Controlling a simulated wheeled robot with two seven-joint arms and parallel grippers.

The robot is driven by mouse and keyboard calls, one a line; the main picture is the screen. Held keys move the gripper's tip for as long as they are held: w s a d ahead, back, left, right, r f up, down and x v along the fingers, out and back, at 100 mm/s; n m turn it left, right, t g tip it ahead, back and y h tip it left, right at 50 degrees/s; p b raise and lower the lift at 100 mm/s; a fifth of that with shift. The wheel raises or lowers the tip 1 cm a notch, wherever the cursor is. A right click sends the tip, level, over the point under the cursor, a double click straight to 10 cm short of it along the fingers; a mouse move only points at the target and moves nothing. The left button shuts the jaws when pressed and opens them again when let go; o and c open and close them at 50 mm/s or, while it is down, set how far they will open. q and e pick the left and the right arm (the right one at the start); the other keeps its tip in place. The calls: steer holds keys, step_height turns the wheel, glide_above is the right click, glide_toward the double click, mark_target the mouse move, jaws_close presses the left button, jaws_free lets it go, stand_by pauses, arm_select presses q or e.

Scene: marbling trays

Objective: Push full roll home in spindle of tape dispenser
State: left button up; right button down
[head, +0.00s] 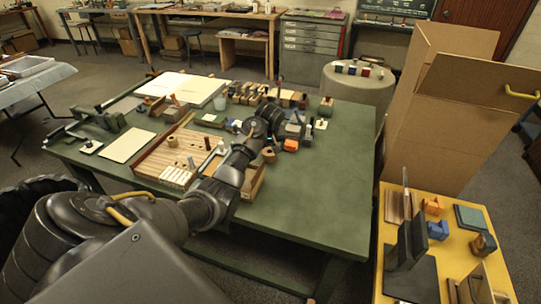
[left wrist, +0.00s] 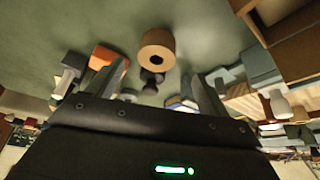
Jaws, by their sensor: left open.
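A tan roll (head: 269,154) with a dark hole in its middle lies near the front of the crowded part of the green table. It shows in the left wrist view (left wrist: 157,42), beyond my fingertips and roughly in line with the space between them. My left gripper (head: 277,120) reaches over the table from the left; in the left wrist view (left wrist: 158,74) its fingers are apart with nothing held. An orange piece (head: 290,145) stands beside the roll. I cannot tell which piece is the tape dispenser, or whether the roll sits on a spindle. My right gripper is out of view.
A slatted wooden tray (head: 149,162) lies left of my forearm. Several small blocks stand along the back of the green table (head: 338,185); its right part is clear. A yellow table (head: 398,187) with blue and orange pieces and a tall cardboard box (head: 430,115) stand at right.

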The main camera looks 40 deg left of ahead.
mark_target(270, 152)
arm_select(q)
steer(key=x, duration=0.3)
steer(key=shift+w+d+r, duration=0.1)
steer(key=shift+w, duration=0.1)
steer(key=x, duration=0.4)
steer(key=shift+w+a, duration=0.25)
steer(key=shift+w+a+f, duration=0.1)
steer(key=shift+f, duration=0.2)
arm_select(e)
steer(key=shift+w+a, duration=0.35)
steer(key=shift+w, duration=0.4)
arm_select(q)
steer(key=c, duration=1.1)
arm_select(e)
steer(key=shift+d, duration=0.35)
